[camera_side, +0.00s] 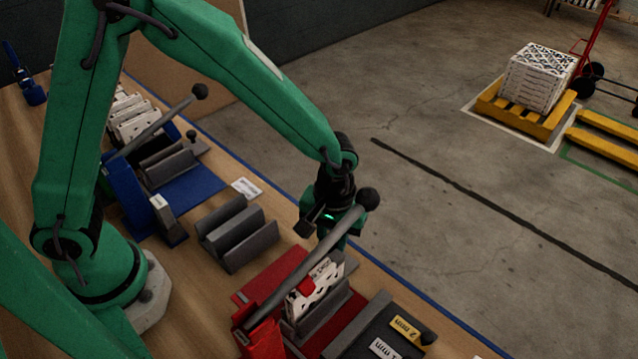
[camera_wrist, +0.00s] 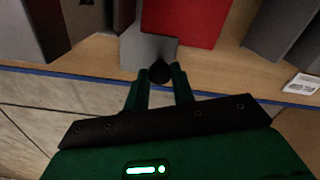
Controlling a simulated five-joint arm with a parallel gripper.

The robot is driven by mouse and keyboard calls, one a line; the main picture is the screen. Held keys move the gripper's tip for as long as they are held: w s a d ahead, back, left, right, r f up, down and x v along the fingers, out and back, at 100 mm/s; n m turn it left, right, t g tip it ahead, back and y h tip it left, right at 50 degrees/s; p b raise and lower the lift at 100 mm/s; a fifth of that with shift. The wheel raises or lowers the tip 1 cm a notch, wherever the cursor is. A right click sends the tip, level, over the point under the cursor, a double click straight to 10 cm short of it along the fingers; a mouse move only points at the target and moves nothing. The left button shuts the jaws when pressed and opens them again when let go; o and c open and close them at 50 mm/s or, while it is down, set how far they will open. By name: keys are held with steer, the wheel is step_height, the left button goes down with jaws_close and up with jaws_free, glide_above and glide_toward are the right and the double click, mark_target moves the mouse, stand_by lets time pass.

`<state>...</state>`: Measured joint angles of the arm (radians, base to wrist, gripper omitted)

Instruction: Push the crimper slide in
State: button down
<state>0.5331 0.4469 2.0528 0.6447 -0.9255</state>
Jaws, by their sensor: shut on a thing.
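The red crimper (camera_side: 285,275) stands near the table's far edge, with a long grey lever (camera_side: 310,262) raised at a slant and ending in a black ball. A white cut-out filter (camera_side: 318,285) sits in it beneath the lever. In the wrist view, the slide's grey plate (camera_wrist: 143,52) sticks out past the red bed (camera_wrist: 187,18) toward the table edge. A black knob (camera_wrist: 160,72) is on the plate's outer end. My gripper (camera_wrist: 161,76) is shut on this knob, one finger on each side. In the side view, the lever partly hides my gripper (camera_side: 335,235) and hides the knob.
A blue crimper (camera_side: 130,200) with its own lever stands left. A grey slotted rack (camera_side: 237,232) lies between the crimpers. A dark station with a yellow label (camera_side: 405,328) is at lower right. The floor beyond the blue table edge is clear near my gripper.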

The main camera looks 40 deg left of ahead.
steer(key=shift+d, duration=1.2)
steer(key=c, duration=1.2)
jaws_free()
steer(key=shift+o, duration=0.2)
steer(key=shift+a, duration=0.2)
